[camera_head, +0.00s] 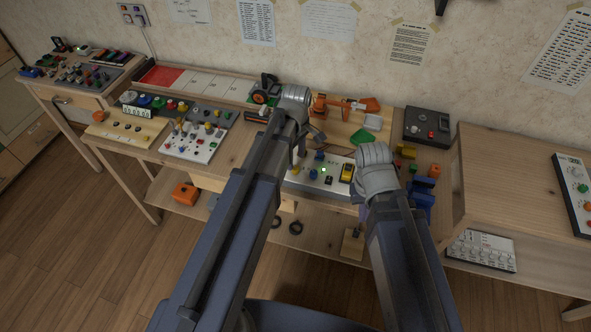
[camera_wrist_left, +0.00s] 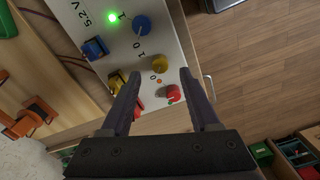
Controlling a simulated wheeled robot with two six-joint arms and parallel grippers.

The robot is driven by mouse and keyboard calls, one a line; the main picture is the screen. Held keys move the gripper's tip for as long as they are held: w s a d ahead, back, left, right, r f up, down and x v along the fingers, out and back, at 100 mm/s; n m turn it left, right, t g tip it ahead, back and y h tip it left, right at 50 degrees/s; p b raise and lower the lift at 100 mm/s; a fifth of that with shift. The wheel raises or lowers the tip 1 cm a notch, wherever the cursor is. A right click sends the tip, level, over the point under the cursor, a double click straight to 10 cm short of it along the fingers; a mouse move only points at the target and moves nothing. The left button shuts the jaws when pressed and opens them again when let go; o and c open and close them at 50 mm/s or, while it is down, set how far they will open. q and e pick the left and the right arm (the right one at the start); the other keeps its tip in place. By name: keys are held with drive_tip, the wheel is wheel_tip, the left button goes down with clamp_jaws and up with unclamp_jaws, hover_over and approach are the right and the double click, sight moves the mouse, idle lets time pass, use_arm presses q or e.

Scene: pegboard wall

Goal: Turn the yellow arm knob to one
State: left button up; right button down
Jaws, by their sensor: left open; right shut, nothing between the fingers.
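In the left wrist view a white panel (camera_wrist_left: 190,62) with printed 0 and 1 marks runs below my left gripper (camera_wrist_left: 159,75). The round yellow knob (camera_wrist_left: 160,63) lies between the open fingertips in the picture; contact cannot be told. A blue arm knob (camera_wrist_left: 141,25) is above it and a red knob (camera_wrist_left: 173,93) below it. A green light (camera_wrist_left: 112,18) is lit. In the head view the panel (camera_head: 305,186) is partly behind my left arm. My right wrist covers its own fingers there.
A blue block (camera_wrist_left: 95,48) and a yellow block (camera_wrist_left: 117,82) sit on the panel's left side. A wooden board with an orange toy arm (camera_head: 340,103) stands behind the panel. A dark box (camera_head: 428,127) and several coloured blocks are at the right. The right-hand table top (camera_head: 500,185) is mostly bare.

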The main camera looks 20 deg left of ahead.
sight(295, 168)
use_arm(q)
drive_tip(key=shift+f+b, duration=1.5)
drive_tip(key=shift+f, duration=0.5)
drive_tip(key=shift+c, duration=0.3)
clamp_jaws()
